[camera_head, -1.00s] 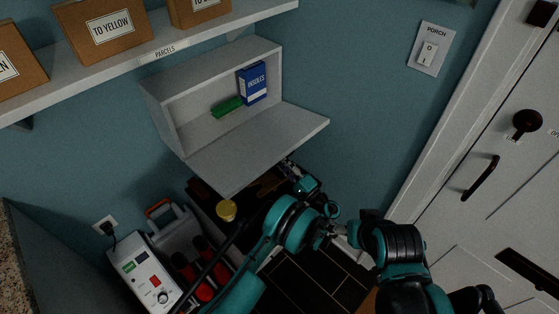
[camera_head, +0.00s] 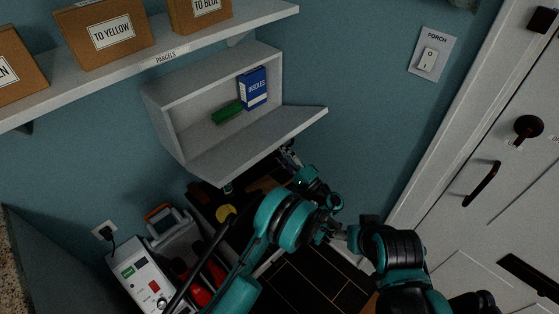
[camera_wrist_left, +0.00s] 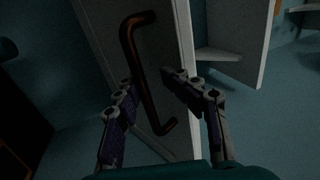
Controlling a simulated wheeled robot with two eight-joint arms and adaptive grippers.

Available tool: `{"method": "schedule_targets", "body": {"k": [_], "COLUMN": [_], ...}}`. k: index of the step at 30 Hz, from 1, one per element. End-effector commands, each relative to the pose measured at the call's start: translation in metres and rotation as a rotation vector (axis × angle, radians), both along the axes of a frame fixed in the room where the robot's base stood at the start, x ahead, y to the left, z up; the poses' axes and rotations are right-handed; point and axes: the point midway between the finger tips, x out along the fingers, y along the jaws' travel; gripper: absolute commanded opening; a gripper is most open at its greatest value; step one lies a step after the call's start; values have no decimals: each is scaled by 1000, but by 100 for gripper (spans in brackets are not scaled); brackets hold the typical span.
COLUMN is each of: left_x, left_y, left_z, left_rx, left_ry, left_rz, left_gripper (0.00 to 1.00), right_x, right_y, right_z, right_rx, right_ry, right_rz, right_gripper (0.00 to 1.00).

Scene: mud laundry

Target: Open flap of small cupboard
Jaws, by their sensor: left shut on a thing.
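The small white cupboard (camera_head: 163,115) hangs on the blue wall, its front open. Its flap (camera_head: 250,145) sticks out forward from the bottom edge, tilted, with its inner face showing. A green thing (camera_head: 227,111) and a blue INSOLES box (camera_head: 253,88) stand inside. My left gripper (camera_head: 288,157) is below the flap's outer edge, partly hidden by the flap. In the left wrist view, the dark bar handle (camera_wrist_left: 142,75) on the pale panel passes between the two fingers of the left gripper (camera_wrist_left: 152,88), which are shut on it. My right gripper is not in view.
A parcel shelf (camera_head: 150,62) with cardboard boxes runs above the cupboard. A white door (camera_head: 480,150) is on the right, with a porch switch (camera_head: 430,55) beside it. A white control box (camera_head: 148,278) and a yellow-topped thing (camera_head: 225,214) are below.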

Motion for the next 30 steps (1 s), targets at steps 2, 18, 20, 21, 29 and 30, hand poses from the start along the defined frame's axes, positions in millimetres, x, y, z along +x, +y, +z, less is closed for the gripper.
{"method": "schedule_targets", "body": {"k": [2,18,20,21,29,30], "left_x": [-1,-2,-4,-6,-15,-16], "left_y": [-3,-5,-7,-8,-18,-19], "left_z": [14,25,22,20,6,4], "left_rx": [5,5,5,5,4,5], "left_ry": [-4,-4,-4,-4,-4,-4], "left_rz": [-4,-4,-4,-4,-5,-5], "left_gripper": [30,30,30,30,30,30], "right_x": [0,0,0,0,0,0], "right_y": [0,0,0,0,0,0], "right_z": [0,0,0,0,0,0], "right_rx": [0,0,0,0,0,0], "right_ry": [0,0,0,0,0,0], "right_rz": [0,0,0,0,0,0], "right_gripper": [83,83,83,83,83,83]}}
